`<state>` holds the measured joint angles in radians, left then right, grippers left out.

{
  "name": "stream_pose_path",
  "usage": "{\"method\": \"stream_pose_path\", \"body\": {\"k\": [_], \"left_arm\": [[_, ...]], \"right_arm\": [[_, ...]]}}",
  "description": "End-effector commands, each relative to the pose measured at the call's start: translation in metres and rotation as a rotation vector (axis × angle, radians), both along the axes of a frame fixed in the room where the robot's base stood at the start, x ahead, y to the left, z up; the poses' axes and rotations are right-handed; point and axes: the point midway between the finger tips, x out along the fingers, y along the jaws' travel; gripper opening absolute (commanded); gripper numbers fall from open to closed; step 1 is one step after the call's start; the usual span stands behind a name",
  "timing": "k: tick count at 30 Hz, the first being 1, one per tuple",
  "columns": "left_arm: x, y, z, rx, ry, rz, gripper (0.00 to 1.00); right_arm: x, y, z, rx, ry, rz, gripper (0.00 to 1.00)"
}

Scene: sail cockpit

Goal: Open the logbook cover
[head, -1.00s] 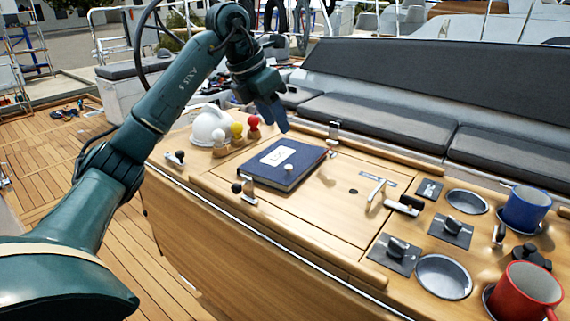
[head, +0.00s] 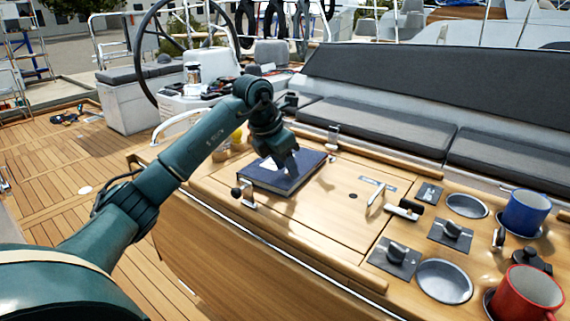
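The dark blue logbook (head: 305,167) lies closed on the wooden cockpit table (head: 330,208), its pale page edges showing at the near side. My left gripper (head: 287,170) points down over the middle of the logbook and hides most of its white label. The fingertips are at or just above the cover; I cannot tell whether they touch it. The fingers look close together, but their gap is not clear at this angle. My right gripper is not in view.
A blue mug (head: 525,212) and a red mug (head: 524,297) stand at the right near round metal cup wells (head: 444,281). Small latches and handles, such as the black-ended one (head: 404,210), stick up from the table. A grey cushioned bench (head: 380,122) runs behind.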

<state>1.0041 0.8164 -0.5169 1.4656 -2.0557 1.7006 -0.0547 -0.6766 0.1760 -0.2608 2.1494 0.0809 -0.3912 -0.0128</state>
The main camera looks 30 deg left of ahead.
Motion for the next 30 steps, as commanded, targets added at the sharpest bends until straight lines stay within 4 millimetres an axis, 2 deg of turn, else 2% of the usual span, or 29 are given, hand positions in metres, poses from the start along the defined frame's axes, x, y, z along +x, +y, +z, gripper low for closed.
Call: {"method": "stream_pose_path", "body": {"k": [8, 22, 30], "left_arm": [[0.0006, -0.0002, -0.0015, 0.000, 0.000, 0.000, 0.40], [0.0004, -0.0003, -0.0010, 0.000, 0.000, 0.000, 0.01], [0.0004, -0.0003, -0.0009, 0.000, 0.000, 0.000, 0.00]], "right_arm": [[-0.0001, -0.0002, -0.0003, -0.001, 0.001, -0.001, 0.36], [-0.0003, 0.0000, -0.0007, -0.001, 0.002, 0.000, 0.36], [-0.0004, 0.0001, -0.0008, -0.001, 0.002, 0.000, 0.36]]}}
